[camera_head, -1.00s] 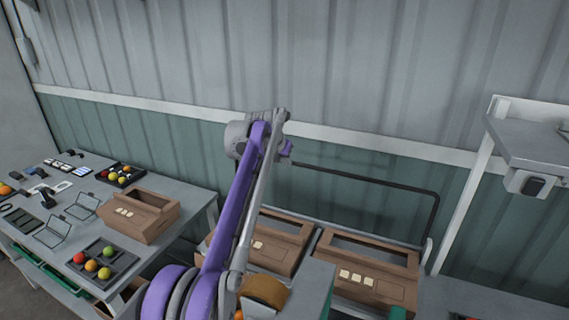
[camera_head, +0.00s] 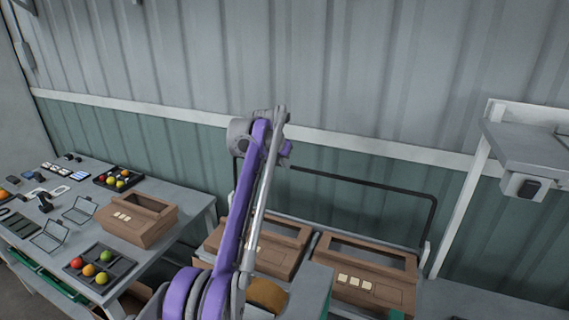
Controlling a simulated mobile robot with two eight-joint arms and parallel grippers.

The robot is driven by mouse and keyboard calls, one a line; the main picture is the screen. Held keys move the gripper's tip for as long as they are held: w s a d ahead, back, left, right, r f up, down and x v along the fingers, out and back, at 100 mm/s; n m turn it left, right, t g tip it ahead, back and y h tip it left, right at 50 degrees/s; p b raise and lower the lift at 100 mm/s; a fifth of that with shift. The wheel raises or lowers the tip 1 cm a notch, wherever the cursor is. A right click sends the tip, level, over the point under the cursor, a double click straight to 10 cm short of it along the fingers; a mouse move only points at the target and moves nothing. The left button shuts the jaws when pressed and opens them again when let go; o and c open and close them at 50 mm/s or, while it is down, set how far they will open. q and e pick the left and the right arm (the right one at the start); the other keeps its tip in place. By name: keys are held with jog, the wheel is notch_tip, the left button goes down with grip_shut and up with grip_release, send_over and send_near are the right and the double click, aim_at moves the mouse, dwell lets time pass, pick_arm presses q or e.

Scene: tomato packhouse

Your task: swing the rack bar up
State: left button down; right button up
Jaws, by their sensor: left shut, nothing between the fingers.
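The rack bar (camera_head: 365,181) is a thin black loop standing behind two brown cartons, against the green wall panel. Its right leg comes down beside the right-hand carton. Its left part is partly hidden by my purple and grey left arm. My left gripper (camera_head: 286,151) is small beyond the arm's upper end, near the bar in the picture. It is shut and empty. Its fingertips are mostly hidden, so I cannot tell whether it touches the bar. My right gripper is out of view.
The left brown carton (camera_head: 289,229) and right brown carton (camera_head: 398,262) stand before the bar. A grey table (camera_head: 181,196) at left holds another carton and tomato trays. A grey shelf unit (camera_head: 522,147) juts in at right.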

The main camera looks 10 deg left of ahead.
pick_arm(q)
jog(key=v, duration=1)
jog(key=shift+s+r, duration=0.25)
jog(key=shift+r, duration=0.05)
jog(key=shift+a+f, duration=0.1)
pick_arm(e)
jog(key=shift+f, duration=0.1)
